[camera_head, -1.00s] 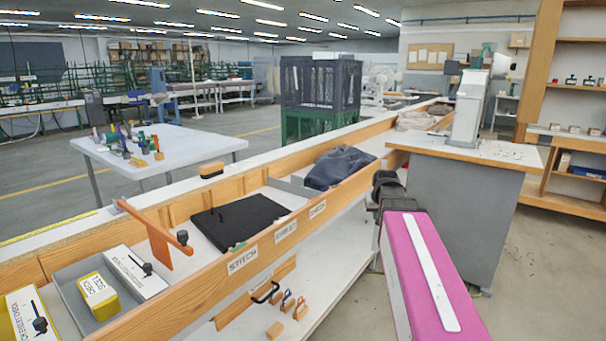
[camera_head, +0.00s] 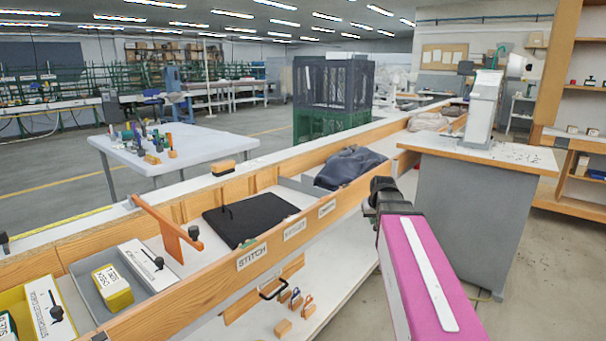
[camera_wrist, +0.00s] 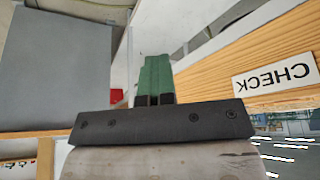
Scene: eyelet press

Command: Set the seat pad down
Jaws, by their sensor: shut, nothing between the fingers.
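A flat black pad (camera_head: 250,217), which looks like the seat pad, lies in the wooden-railed trough behind the STITCH label (camera_head: 252,257). A small dark upright piece stands at its left part. My gripper (camera_head: 382,185) is at the end of my magenta arm, right of the trough and apart from the pad. In the wrist view, its green fingers (camera_wrist: 153,78) are together with nothing between them. The pad does not show in the wrist view. The CHECK label (camera_wrist: 275,77) shows there upside down on the wooden rail.
Dark blue cloth (camera_head: 348,167) lies in the trough's farther section. An orange arm-like bar (camera_head: 168,222) stands left of the pad. Yellow and grey bins (camera_head: 85,290) are at the near left. A grey cabinet (camera_head: 470,225) with a press stands right of my gripper.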

